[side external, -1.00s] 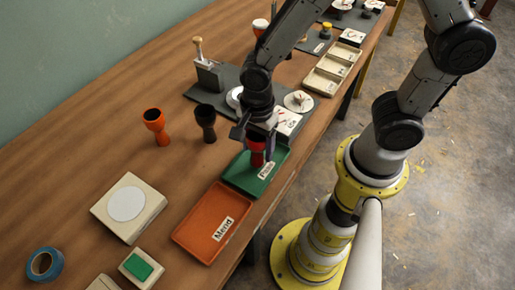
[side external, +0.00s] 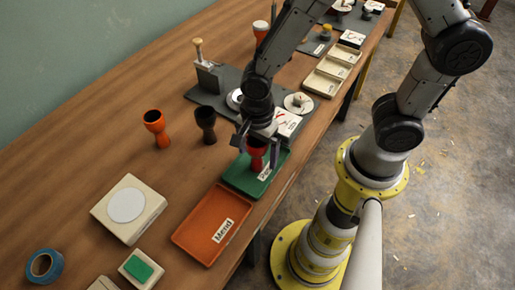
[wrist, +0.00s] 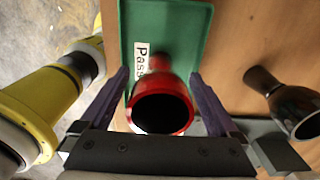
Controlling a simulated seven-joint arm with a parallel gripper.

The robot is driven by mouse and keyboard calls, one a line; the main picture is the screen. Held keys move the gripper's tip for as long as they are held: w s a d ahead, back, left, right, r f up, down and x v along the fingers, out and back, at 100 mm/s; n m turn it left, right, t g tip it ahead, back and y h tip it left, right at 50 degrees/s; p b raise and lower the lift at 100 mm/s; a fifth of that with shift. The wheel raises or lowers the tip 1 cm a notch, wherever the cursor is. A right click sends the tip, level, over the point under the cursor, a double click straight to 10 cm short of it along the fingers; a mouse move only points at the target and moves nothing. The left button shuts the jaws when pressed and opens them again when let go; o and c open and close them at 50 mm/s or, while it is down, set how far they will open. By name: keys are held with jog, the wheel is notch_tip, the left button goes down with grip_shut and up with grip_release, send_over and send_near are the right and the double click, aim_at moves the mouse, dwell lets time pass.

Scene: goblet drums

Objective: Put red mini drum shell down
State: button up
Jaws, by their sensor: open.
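The red mini drum shell (side external: 257,155) stands upright on the green tray (side external: 237,181) labelled "Pass". In the wrist view the red shell (wrist: 160,105) shows its dark open mouth, with its narrow waist and foot over the green tray (wrist: 185,25). My gripper (side external: 257,150) is open around the shell. In the wrist view my gripper's two fingers (wrist: 160,90) stand on either side of it with visible gaps.
An orange tray (side external: 190,238) labelled "Mend" lies beside the green one. A black goblet shell (side external: 206,124) and an orange one (side external: 157,128) stand to the left. A scale-like box (side external: 150,222) sits further forward. Bare wood lies between them.

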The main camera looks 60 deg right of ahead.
notch_tip(320, 180, up, 12)
jog(key=shift+f, duration=0.25)
jog(key=shift+d+r, duration=0.1)
jog(key=shift+r, duration=0.5)
jog(key=s+d+r+n+t, duration=0.5)
jog(key=s+d+r+n, duration=0.3)
jog(key=n, duration=1)
jog(key=shift+s+d+r+t, duration=0.3)
jog(key=shift+d+r, duration=0.75)
jog(key=shift+d, duration=0.3)
